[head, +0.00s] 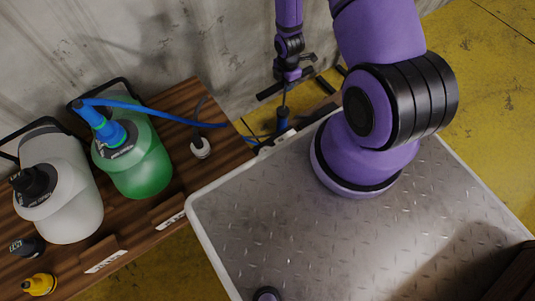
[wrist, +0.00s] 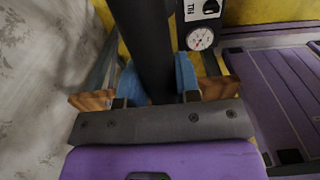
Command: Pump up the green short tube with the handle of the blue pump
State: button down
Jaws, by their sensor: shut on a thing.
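The green short tube (head: 140,165) stands on the wooden shelf at left in the head view, a blue fitting in its top. A blue hose (head: 160,115) runs from that fitting to the right. My gripper (head: 290,77) is shut on the handle from above. In the wrist view the dark handle bar (wrist: 148,45) passes between the jaws.
A grey-white tube (head: 65,205) stands left of the green one. A small yellow fitting (head: 39,284) and a dark one (head: 27,247) lie near the shelf front. A concrete wall (head: 205,40) rises behind.

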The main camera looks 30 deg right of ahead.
notch_tip(320, 180, down, 12)
jog(key=shift+r, duration=0.1)
dwell(0.5)
jog(key=shift+r, duration=0.15)
jog(key=shift+w+r, duration=0.1)
jog(key=shift+r, duration=0.3)
notch_tip(320, 180, up, 22)
jog(key=shift+f, duration=0.2)
notch_tip(320, 180, down, 23)
jog(key=shift+r, duration=0.15)
dwell(1.2)
jog(key=shift+r, duration=0.1)
jog(key=c, duration=0.7)
grip_release()
